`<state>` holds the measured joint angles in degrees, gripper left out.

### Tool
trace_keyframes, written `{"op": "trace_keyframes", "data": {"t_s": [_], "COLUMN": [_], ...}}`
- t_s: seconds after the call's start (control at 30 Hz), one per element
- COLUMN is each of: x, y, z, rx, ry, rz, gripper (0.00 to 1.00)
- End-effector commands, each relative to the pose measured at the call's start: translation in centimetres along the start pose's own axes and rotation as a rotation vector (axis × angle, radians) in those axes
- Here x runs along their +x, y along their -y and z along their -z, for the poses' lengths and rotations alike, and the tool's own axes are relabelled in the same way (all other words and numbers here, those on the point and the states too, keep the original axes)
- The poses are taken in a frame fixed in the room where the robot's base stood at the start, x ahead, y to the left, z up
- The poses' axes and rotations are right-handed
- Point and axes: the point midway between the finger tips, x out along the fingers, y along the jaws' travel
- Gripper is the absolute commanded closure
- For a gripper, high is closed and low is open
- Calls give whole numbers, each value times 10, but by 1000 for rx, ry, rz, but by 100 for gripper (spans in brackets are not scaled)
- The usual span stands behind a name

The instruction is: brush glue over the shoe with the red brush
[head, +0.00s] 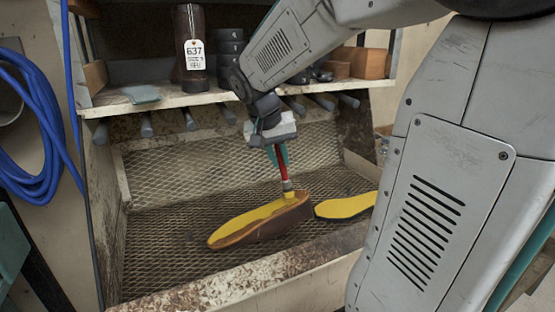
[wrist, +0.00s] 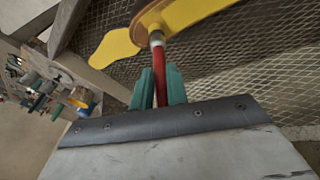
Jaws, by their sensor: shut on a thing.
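The shoe (head: 262,222) lies on the wire mesh with a brown side and a yellow upward face. A second yellow sole-shaped piece (head: 346,206) lies to its right. My gripper (head: 278,157) is shut on the red brush (head: 283,172) and holds it nearly upright over the shoe's right end. The brush's tip meets the yellow face there, as far as I can tell. In the wrist view, the teal fingers (wrist: 158,88) close on both sides of the red handle (wrist: 159,75), and the shoe (wrist: 185,15) is beyond the tip. The bristles are hard to make out.
The mesh tray (head: 160,190) has a rusty front edge (head: 220,292). A blue hose (head: 40,130) hangs at left. The mesh left of the shoe is clear.

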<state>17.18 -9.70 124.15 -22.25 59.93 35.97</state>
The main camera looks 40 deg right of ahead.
Motion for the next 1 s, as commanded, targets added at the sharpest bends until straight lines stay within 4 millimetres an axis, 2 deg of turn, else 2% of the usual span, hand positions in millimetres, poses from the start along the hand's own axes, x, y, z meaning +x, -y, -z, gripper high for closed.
{"op": "trace_keyframes", "data": {"t_s": [1.0], "x": [4], "y": [-9], "z": [3], "rx": [0], "ry": [-1], "rz": [1], "gripper": [100]}}
